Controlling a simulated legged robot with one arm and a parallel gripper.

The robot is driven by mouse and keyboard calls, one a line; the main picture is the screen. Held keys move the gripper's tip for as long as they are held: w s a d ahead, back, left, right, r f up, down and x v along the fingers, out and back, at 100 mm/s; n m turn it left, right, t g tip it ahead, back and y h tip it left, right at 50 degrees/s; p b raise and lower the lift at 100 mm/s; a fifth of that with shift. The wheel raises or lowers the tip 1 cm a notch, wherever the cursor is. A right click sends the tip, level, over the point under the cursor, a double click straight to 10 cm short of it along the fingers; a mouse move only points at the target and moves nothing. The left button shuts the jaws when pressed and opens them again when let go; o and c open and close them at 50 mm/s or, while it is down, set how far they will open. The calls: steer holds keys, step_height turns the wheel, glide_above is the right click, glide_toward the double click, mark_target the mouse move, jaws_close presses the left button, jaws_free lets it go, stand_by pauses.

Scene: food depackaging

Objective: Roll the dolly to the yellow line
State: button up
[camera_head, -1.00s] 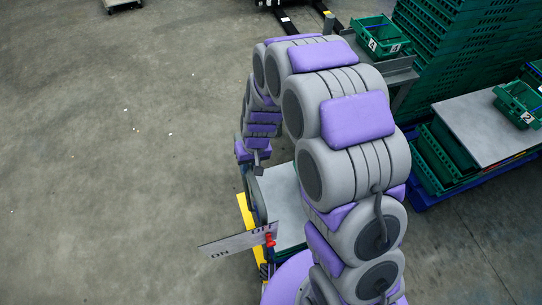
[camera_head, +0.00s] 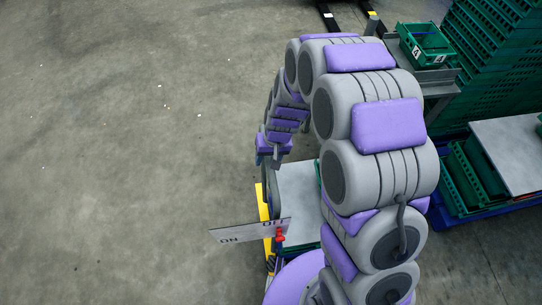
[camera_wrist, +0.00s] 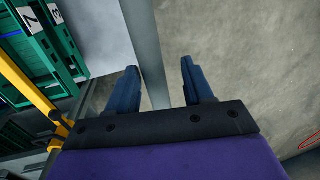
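In the wrist view my gripper (camera_wrist: 160,85) has its two dark blue fingers apart. A grey metal bar (camera_wrist: 146,45) runs between them, with a clear gap to the right finger; whether it touches the left finger is hard to tell. In the head view the purple wrist end of my arm (camera_head: 273,145) hangs beside a grey flat-topped unit (camera_head: 297,190); the fingertips are not clear there. A yellow strip (camera_head: 265,240) shows along that unit's left side. I cannot identify the dolly for certain, and no yellow floor line is clear.
Green numbered crates (camera_wrist: 38,45) and a yellow bar (camera_wrist: 25,90) are at left in the wrist view. In the head view a small green crate (camera_head: 425,45) and tall green stacks (camera_head: 500,60) stand right. Open concrete floor (camera_head: 110,130) fills the left.

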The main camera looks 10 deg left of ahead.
steer(key=shift+w+d, duration=0.1)
steer(key=shift+d, duration=0.35)
step_height(320, 180, up, 17)
steer(key=w+d+p, duration=0.1)
steer(key=d, duration=0.1)
steer(key=shift+w+d, duration=0.2)
steer(key=shift+d, duration=0.15)
steer(key=shift+a, duration=0.1)
steer(key=shift+a+f, duration=0.1)
steer(key=shift+a, duration=0.15)
